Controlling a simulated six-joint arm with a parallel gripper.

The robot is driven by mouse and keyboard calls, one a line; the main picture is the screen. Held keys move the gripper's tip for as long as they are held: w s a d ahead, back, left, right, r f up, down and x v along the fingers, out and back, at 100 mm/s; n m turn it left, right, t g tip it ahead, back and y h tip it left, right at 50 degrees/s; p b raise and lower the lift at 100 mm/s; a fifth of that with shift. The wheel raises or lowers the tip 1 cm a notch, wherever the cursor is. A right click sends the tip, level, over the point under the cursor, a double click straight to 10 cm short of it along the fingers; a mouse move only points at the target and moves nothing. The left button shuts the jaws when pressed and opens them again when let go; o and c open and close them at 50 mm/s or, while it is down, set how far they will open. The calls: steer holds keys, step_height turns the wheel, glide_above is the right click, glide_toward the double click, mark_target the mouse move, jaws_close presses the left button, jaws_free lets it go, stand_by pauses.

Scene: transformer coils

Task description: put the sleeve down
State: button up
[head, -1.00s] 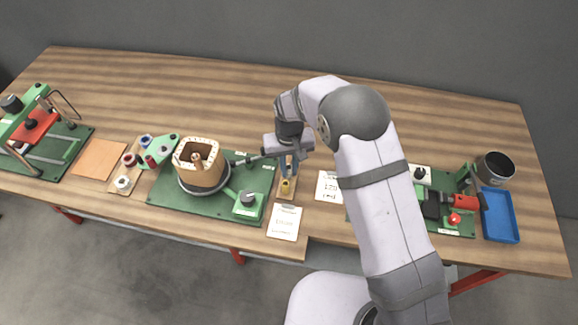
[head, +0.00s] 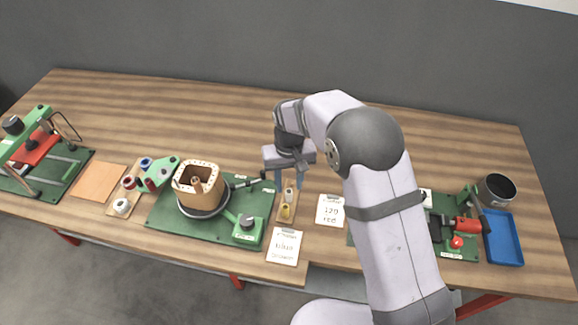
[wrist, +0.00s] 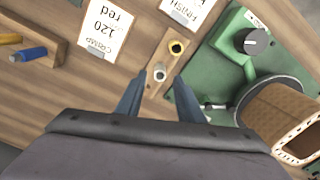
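A small wooden strip holder (head: 281,218) lies right of the green winder plate. The grey sleeve shows in the gap just past the fingertips, and nothing is held. In the head view my gripper (head: 289,178) is above the holder's back end.
The wooden coil former (head: 198,184) stands on the winder's green plate (head: 170,217) to the left. Two printed cards, one at the front (head: 283,247) and one to the right (head: 330,210), lie beside the holder. A blue tray (head: 504,240) is far right. The table's back is clear.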

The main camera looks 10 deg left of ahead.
step_height(320, 180, up, 9)
steer(key=b, duration=0.2)
steer(key=shift+f, duration=0.15)
steer(key=s+d+f+m, duration=0.2)
steer(key=s+d, duration=0.7)
steer(key=d, duration=0.3)
steer(key=s+d+f+m, duration=0.1)
steer(key=s+d+m, duration=0.1)
steer(key=s+d, duration=0.8)
steer(key=d, duration=0.3)
steer(key=shift+d+f+m, duration=0.3)
steer(key=shift+f, duration=0.05)
steer(key=shift+o, duration=0.5)
steer(key=shift+s, duration=0.1)
